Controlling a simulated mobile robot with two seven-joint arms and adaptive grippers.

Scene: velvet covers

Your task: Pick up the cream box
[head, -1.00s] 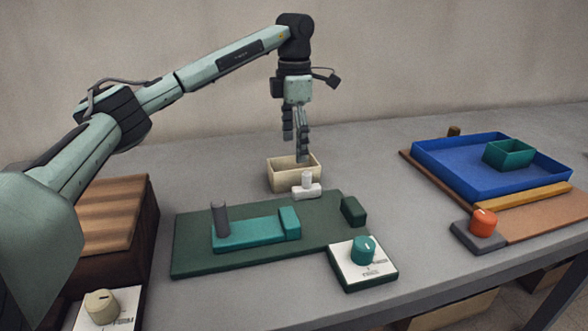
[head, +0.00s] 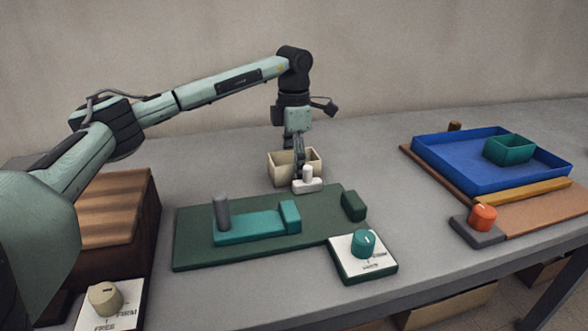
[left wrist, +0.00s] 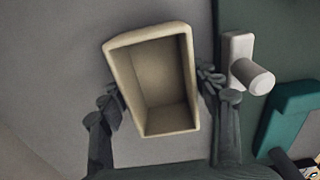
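The cream box (head: 284,175) is an open-topped, empty box standing upright on the grey table, behind the dark green board. In the left wrist view the box (left wrist: 150,38) shows from above, slightly turned. My left gripper (head: 290,152) points down at the box. In the left wrist view its two fingers (left wrist: 160,92) stand on either side of the box, close to the outer walls, with the box between them. The gripper looks open around it; contact on either side is hard to tell. In the head view one finger covers part of the box. My right gripper is not in view.
A white piece with a peg (head: 307,185) stands very close to the box's front right. The dark green board (head: 190,255) carries a teal block with a grey peg. A blue tray (head: 440,172) holding a green box (head: 510,150) is at right. Table behind is clear.

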